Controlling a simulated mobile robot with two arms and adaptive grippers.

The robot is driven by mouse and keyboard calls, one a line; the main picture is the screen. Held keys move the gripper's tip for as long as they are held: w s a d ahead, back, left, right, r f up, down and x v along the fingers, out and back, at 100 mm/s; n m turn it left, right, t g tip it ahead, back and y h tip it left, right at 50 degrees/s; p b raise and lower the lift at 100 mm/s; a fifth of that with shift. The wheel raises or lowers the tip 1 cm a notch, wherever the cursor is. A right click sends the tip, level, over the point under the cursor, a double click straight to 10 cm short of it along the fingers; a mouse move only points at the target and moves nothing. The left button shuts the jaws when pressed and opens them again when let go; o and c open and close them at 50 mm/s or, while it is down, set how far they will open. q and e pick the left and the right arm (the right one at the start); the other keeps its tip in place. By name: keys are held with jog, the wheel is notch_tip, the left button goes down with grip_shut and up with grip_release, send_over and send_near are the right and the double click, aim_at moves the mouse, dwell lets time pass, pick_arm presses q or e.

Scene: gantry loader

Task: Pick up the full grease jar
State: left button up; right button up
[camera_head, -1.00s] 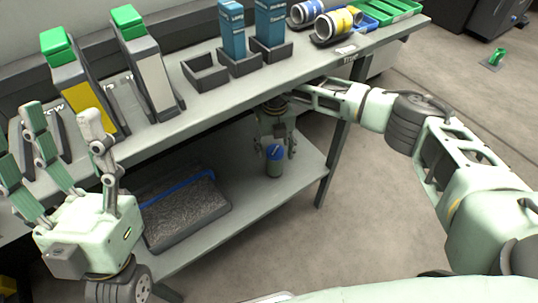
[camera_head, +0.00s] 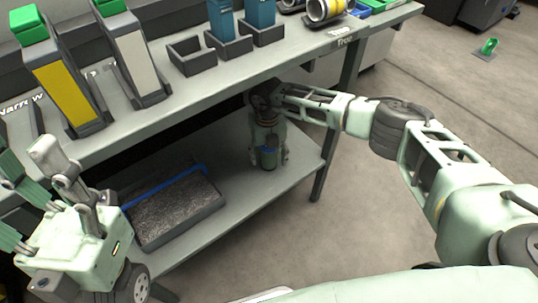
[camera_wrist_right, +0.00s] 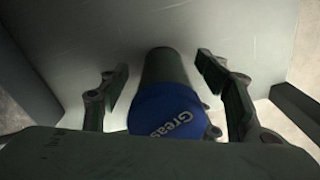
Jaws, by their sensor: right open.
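The grease jar (camera_head: 267,160) is a greenish cylinder standing on the lower shelf. In the right wrist view its blue lid, marked "Greas", shows up close on the jar (camera_wrist_right: 168,108). My right gripper (camera_head: 268,158) is under the table top, pointing down over the jar. In the right wrist view my right gripper (camera_wrist_right: 172,85) is open, with a finger on each side of the jar and gaps between. How full the jar is cannot be seen. My left gripper (camera_head: 40,180) is at the left, over the table's front edge, its fingers spread and empty.
A dark tray (camera_head: 140,240) of grey granules with a blue rim stands left of the jar on the lower shelf (camera_head: 240,205). The table top (camera_head: 190,95) is close above my right arm. A table leg (camera_head: 325,165) stands right of the jar.

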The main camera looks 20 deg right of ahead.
jog(key=shift+c, duration=0.4)
jog(key=c, duration=1.3)
jog(key=shift+r, duration=0.15)
jog(key=shift+c, duration=0.2)
